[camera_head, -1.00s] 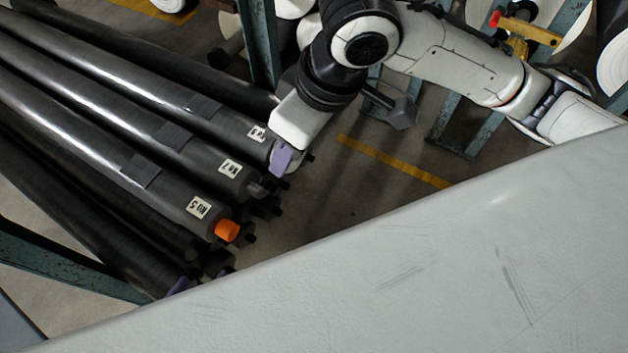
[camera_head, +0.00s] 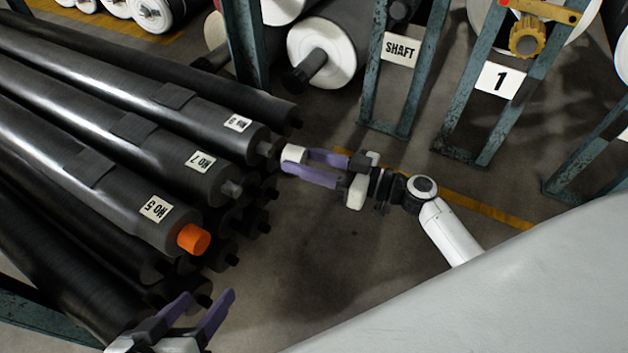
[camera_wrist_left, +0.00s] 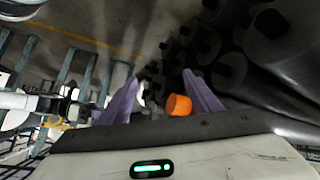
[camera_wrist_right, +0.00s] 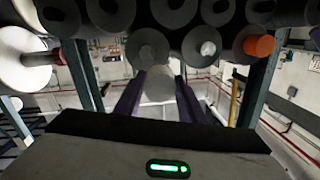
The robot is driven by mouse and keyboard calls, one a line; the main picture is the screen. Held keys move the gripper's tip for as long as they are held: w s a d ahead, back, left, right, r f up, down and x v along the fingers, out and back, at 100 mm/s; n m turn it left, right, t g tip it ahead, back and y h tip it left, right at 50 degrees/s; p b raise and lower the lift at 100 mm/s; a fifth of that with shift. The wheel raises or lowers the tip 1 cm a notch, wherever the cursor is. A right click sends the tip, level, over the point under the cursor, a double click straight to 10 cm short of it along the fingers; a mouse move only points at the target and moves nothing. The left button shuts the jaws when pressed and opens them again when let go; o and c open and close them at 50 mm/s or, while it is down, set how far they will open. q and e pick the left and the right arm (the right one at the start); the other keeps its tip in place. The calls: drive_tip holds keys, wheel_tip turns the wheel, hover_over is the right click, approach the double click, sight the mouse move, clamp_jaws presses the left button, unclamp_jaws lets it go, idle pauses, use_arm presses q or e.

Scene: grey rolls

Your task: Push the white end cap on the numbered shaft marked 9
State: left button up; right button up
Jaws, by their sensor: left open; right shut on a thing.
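The roll marked 9 (camera_head: 220,120) lies in the stack at left, its label reading upside down and its grey shaft end (camera_head: 265,148) pointing right. My right gripper (camera_head: 308,163) is shut on the white end cap (camera_head: 293,156), which is just right of that shaft end. Whether they touch is unclear. The right wrist view shows the cap (camera_wrist_right: 160,84) between the fingers, in front of a roll's end. My left gripper (camera_head: 203,312) is open and empty at lower left, below the rolls. It also shows open in the left wrist view (camera_wrist_left: 160,95).
Roll 7 (camera_head: 190,168) has a bare shaft end. Roll 5 (camera_head: 140,205) has an orange cap (camera_head: 194,239). Darker rolls lie beneath. Teal posts with a SHAFT sign (camera_head: 399,50) and a 1 sign (camera_head: 499,80) stand behind. The floor right of the stack is clear.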

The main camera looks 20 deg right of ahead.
sight(271, 152)
use_arm(q)
drive_tip(key=shift+d+f, duration=0.15)
drive_tip(key=shift+f, duration=0.05)
use_arm(e)
drive_tip(key=shift+m+t+h, duration=0.5)
drive_tip(key=shift+t, duration=0.2)
drive_tip(key=f, duration=0.1)
drive_tip(key=d+f, duration=0.2)
drive_tip(key=shift+s+d+f, duration=0.1)
drive_tip(key=shift+s+f, duration=0.15)
use_arm(q)
drive_tip(key=shift+d+b, duration=0.1)
drive_tip(key=shift+b, duration=0.4)
use_arm(e)
drive_tip(key=shift+f, duration=0.1)
use_arm(q)
drive_tip(key=shift+w+d+r+t+h+b, duration=0.1)
drive_tip(key=shift+d+r+t+h+b, duration=0.25)
drive_tip(key=shift+r+b, duration=0.4)
drive_tip(key=shift+w+d+r+t+h+b, duration=0.15)
drive_tip(key=shift+d+r+h+b, duration=0.3)
drive_tip(key=shift+r+b, duration=0.25)
use_arm(e)
drive_tip(key=shift+x, duration=2.9)
use_arm(q)
drive_tip(key=shift+s+f, duration=0.1)
drive_tip(key=shift+f, duration=0.3)
use_arm(e)
drive_tip(key=shift+s, duration=0.1)
drive_tip(key=shift+x, duration=2.15)
